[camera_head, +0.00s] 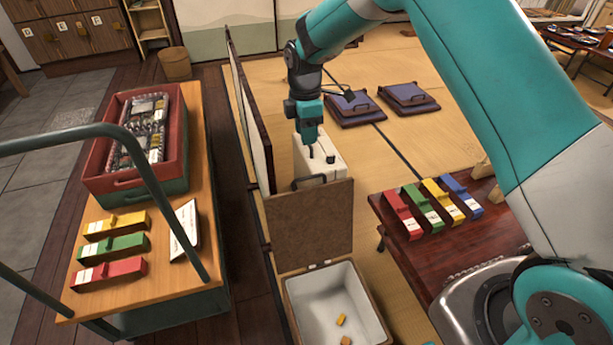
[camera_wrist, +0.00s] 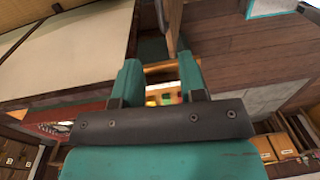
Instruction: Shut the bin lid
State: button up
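The bin (camera_head: 376,318) is an open box with a white inside and brown outside, at the bottom of the head view. Its brown lid (camera_head: 313,228) stands upright at the bin's far edge, with a dark handle (camera_head: 308,180) on top. Two small orange-yellow pieces (camera_head: 341,320) lie in the bin. My gripper (camera_head: 309,140) points down beyond the lid, above and apart from the handle in the picture. In the wrist view its two teal fingers (camera_wrist: 160,75) are spread with nothing held between them. The bin lid cannot be made out in the wrist view.
A white box (camera_head: 330,160) stands behind the lid, near my gripper. A low screen (camera_head: 250,120) runs along the left. A trolley (camera_head: 205,250) with colored cases is further left; a dark table (camera_head: 440,250) with colored cases is right. Purple cushions (camera_head: 408,97) lie behind.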

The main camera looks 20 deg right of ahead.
jog(key=f, duration=0.4)
jog(key=f+b, duration=0.1)
jog(key=f, duration=0.3)
jog(key=f+b, duration=0.1)
jog(key=f, duration=0.4)
jog(key=shift+s, duration=0.4)
grip_shut()
